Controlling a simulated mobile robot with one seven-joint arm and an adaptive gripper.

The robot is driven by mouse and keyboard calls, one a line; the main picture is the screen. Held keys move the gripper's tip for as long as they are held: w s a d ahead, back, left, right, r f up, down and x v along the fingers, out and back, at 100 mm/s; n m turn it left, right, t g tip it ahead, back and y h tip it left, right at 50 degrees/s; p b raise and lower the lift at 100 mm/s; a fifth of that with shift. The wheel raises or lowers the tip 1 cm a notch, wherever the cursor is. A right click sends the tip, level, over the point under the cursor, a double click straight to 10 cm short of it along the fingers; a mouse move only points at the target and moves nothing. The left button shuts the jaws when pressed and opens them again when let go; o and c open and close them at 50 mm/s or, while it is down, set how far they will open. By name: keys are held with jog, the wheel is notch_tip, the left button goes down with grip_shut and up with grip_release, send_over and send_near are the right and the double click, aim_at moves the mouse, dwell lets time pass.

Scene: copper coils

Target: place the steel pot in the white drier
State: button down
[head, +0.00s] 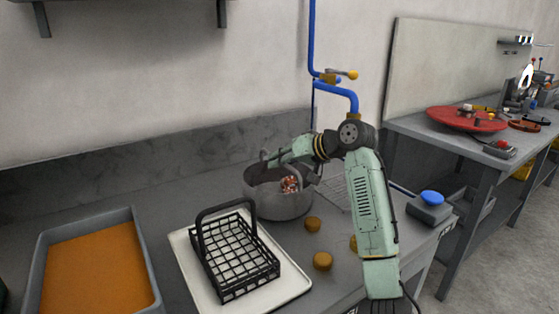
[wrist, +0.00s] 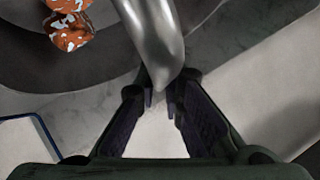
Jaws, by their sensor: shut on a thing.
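The steel pot (head: 276,208) is a round grey vessel on or just above the counter, left of my arm. A mottled orange and white piece (head: 289,184) shows inside it, also in the wrist view (wrist: 68,30). My gripper (head: 268,157) is at the pot's rim, partly hard to make out. In the wrist view my gripper (wrist: 162,98) is shut on a shiny metal handle (wrist: 155,40) of the pot. A white tray (head: 190,270) lies in front of the pot, with a black wire basket on it. I cannot tell whether this tray is the white drier.
A grey bin (head: 151,270) with orange content stands at the left. Small brown round pieces (head: 322,261) lie right of the tray. A wire rack (head: 335,190) is behind my arm. A blue-topped box (head: 430,207) is at the counter's right edge. Blue pipes run up the wall.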

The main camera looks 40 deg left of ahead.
jog(key=c, duration=1.7)
grip_release()
